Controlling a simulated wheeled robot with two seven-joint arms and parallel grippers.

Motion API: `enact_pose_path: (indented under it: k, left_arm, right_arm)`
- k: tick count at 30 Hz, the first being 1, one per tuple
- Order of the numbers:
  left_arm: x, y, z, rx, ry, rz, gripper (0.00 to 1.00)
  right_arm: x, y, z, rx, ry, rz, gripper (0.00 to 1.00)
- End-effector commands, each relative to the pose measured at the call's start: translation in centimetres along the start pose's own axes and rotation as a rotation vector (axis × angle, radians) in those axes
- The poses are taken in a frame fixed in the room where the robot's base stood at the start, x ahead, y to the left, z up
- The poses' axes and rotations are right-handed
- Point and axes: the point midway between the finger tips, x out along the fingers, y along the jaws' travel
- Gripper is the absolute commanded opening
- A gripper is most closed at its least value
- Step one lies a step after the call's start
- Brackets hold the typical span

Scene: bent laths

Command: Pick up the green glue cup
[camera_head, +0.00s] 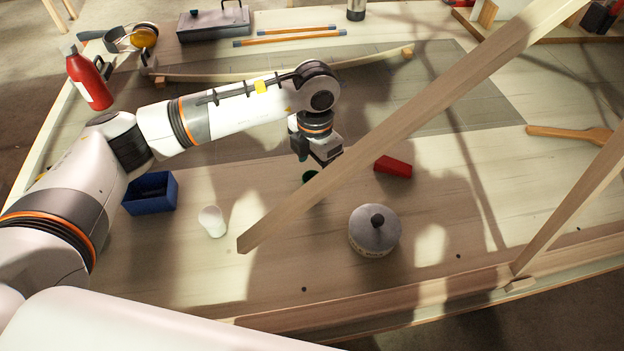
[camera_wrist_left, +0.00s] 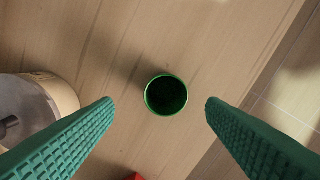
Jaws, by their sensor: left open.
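The green glue cup (camera_head: 309,176) stands on the wooden table below my left gripper, partly hidden by a slanting lath in the head view. In the left wrist view the cup (camera_wrist_left: 166,95) is seen from above, its round rim around a dark inside. My left gripper (camera_head: 322,158) is over the cup, its fingertips mostly hidden in the head view. In the left wrist view its green ridged fingers (camera_wrist_left: 160,104) are wide apart, one on each side of the cup, not touching it. My right gripper is not in view.
A long slanting lath (camera_head: 400,125) crosses in front of the cup. Nearby are a red block (camera_head: 393,167), a lidded round pot (camera_head: 374,232), a white cup (camera_head: 212,222) and a blue bin (camera_head: 150,193). A red bottle (camera_head: 88,80) stands at the far left.

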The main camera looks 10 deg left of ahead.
Motion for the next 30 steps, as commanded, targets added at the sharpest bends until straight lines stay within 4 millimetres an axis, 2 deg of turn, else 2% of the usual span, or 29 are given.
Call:
enact_pose_path:
  k: [5,9,14,22,23,30]
  left_arm:
    - [1.1,-0.1,0.1,-0.001,-0.002,0.002,0.65]
    - [3.1,-0.5,0.5,-0.001,-0.003,0.002,0.65]
    - [5.2,-0.6,0.4,0.000,-0.001,0.001,0.65]
    - [5.7,-0.6,0.3,0.001,0.001,0.000,0.65]
    - [5.7,-0.6,0.3,0.001,0.001,0.000,0.62]
    - [5.7,-0.6,0.3,0.001,0.001,0.000,0.23]
  right_arm:
    - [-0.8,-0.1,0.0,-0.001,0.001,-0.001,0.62]
    - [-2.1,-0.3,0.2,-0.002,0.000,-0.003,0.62]
    - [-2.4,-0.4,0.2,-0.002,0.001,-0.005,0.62]
    - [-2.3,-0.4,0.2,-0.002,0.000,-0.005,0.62]
    - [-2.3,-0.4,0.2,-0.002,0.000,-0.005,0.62]
    - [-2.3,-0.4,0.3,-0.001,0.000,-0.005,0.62]
